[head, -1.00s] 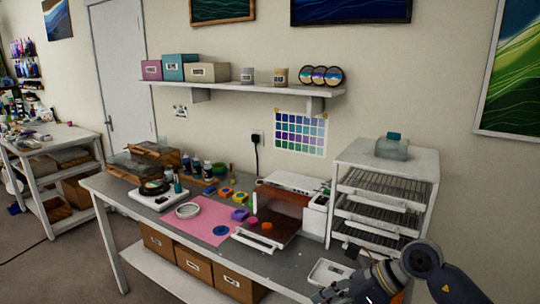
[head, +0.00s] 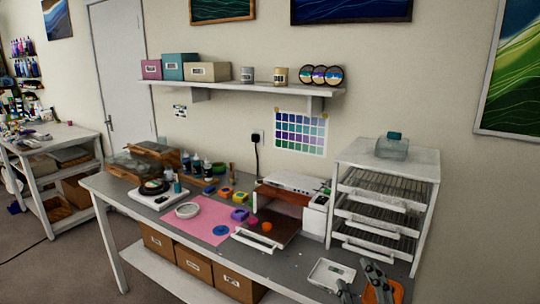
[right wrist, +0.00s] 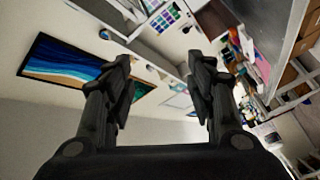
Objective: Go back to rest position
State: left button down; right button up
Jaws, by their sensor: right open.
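My right gripper (head: 372,283) is at the lower right of the head view, in front of the table's right end, close to a small white tray. In the right wrist view its two dark fingers (right wrist: 160,80) stand wide apart with nothing between them. That view looks past the fingers to the wall and its pictures, turned on its side. My left gripper is not in either view.
The grey worktable (head: 290,262) holds a pink mat (head: 208,213), a white tray (head: 331,275), an open box-like device (head: 285,205) and a white rack (head: 385,170) at the right. A shelf (head: 240,88) hangs above.

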jog(key=s+d+f+m+g+h, duration=0.25)
jog(key=s+f+m+g, duration=0.25)
jog(key=f, duration=0.5)
jog(key=s+a+f+m+g+y, duration=0.1)
jog(key=s+f+m+g, duration=0.1)
jog(key=s+f+g, duration=0.55)
jog(key=s+f+m+g+y, duration=0.1)
jog(key=s+f+m+g, duration=0.2)
jog(key=s+f, duration=0.85)
jog(key=s+f+g, duration=0.1)
jog(key=s+f, duration=0.2)
jog(key=f, duration=0.8)
jog(key=s+f, duration=0.3)
jog(key=f, duration=0.9)
jog(key=s+d+f+g, duration=0.1)
jog(key=s+d+f, duration=0.2)
jog(key=s+f, duration=1.1)
jog(key=shift+s+f+n, duration=0.4)
jog(key=shift+s, duration=0.55)
jog(key=shift+g+h, duration=0.25)
